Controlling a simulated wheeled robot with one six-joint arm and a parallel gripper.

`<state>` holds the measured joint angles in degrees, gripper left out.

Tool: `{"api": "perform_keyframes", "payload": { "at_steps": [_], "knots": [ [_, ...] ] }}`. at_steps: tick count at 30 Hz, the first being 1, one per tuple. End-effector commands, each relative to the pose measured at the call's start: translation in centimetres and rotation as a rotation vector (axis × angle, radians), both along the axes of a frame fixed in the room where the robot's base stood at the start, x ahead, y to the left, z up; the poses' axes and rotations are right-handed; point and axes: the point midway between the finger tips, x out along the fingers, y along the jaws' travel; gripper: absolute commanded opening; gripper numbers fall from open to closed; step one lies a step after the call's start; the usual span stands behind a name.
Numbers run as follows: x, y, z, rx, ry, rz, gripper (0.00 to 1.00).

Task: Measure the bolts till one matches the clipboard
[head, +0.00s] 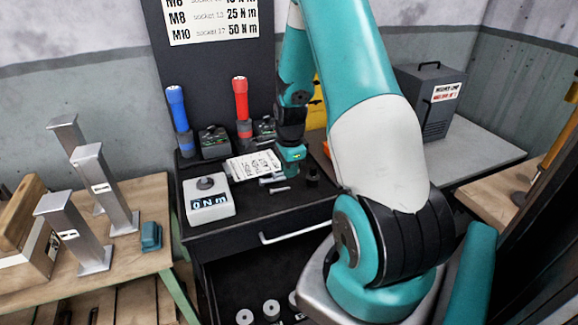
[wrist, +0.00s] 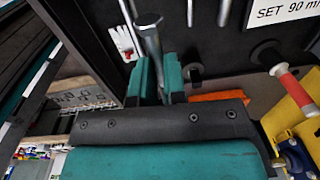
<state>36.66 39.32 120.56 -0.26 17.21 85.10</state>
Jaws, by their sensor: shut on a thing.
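In the wrist view, my gripper (wrist: 158,78) is shut on a silver bolt (wrist: 150,38); its head points up in the picture and its shank runs down between the teal fingers. In the head view, my gripper (head: 291,153) is above the dark bench top, just right of a white printed sheet (head: 253,166), possibly the clipboard. The held bolt cannot be made out there. A loose silver bolt (head: 280,190) lies on the bench in front of the sheet, with another silver piece behind it. A white box (head: 209,199) with a knob reads "0 N m".
A blue torch (head: 178,112) and a red torch (head: 241,100) stand behind the sheet near dark boxes. A small black piece (head: 312,176) sits right of the bolts. Metal posts (head: 104,185) stand on the wooden table at left. A grey case (head: 429,98) stands at right.

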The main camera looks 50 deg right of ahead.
Motion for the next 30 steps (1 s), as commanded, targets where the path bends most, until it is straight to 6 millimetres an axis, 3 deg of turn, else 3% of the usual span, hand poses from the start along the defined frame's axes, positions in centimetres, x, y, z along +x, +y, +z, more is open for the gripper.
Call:
{"api": "perform_keyframes", "payload": {
  "at_steps": [1,21,30],
  "knots": [
    [0.0,0.0,-1.0,0.0,0.0,-0.001,0.0],
    [0.0,0.0,-8.0,0.001,0.001,0.0,0.0],
    [0.0,0.0,-9.9,-0.001,-0.001,0.0,0.0]
  ]
}}
